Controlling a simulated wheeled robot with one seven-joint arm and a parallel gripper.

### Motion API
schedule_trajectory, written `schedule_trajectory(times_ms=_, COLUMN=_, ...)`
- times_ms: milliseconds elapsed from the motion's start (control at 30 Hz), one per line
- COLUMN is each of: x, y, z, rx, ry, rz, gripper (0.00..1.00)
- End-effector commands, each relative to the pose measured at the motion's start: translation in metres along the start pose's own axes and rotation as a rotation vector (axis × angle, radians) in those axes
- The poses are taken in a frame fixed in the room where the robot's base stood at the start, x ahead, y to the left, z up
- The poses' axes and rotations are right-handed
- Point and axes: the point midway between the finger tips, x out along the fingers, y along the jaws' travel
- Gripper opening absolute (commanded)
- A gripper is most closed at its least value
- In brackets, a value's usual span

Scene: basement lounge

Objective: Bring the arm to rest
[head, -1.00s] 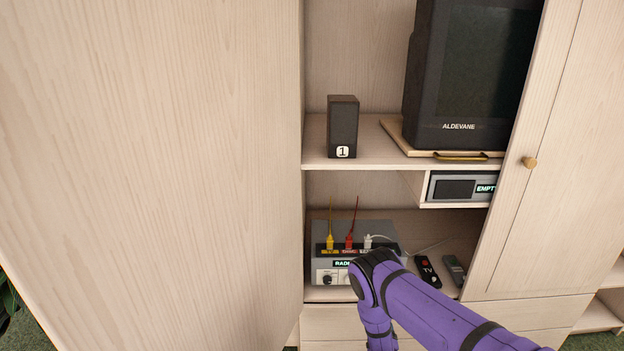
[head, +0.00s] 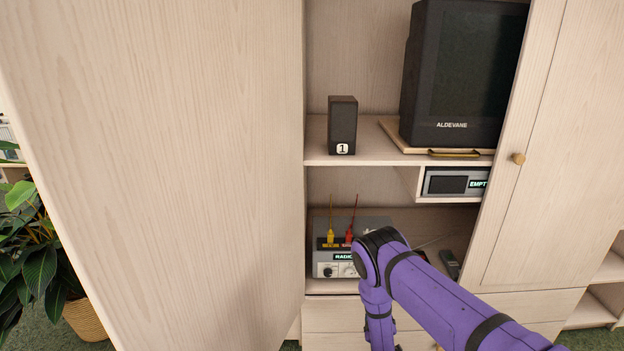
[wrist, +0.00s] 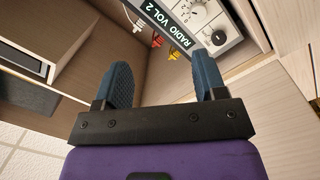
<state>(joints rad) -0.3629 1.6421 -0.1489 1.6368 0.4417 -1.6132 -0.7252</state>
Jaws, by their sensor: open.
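My gripper (wrist: 166,88) shows in the wrist view with its two blue pads spread apart and nothing between them. It points toward the lower compartment of the cabinet, with the grey radio unit (wrist: 210,32) beyond the fingertips. In the head view my purple arm reaches in from the lower right and its bend covers part of the radio unit (head: 325,257). The gripper itself is hidden in the head view.
A large open cabinet door (head: 190,170) fills the left. A black speaker (head: 342,122) and a television (head: 465,75) stand on the upper shelf. A remote (head: 450,262) lies on the lower shelf. A potted plant (head: 35,250) stands at the far left.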

Motion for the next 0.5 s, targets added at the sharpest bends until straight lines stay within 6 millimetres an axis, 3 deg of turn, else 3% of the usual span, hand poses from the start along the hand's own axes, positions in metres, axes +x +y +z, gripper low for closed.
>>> schedule_trajectory(times_ms=267, x=0.042, y=0.044, z=-0.043, rx=0.097, ry=-0.068, rz=-0.035, gripper=0.65)
schedule_trajectory(times_ms=500, x=0.079, y=0.107, z=-0.097, rx=0.223, ry=-0.153, rz=-0.096, gripper=0.65)
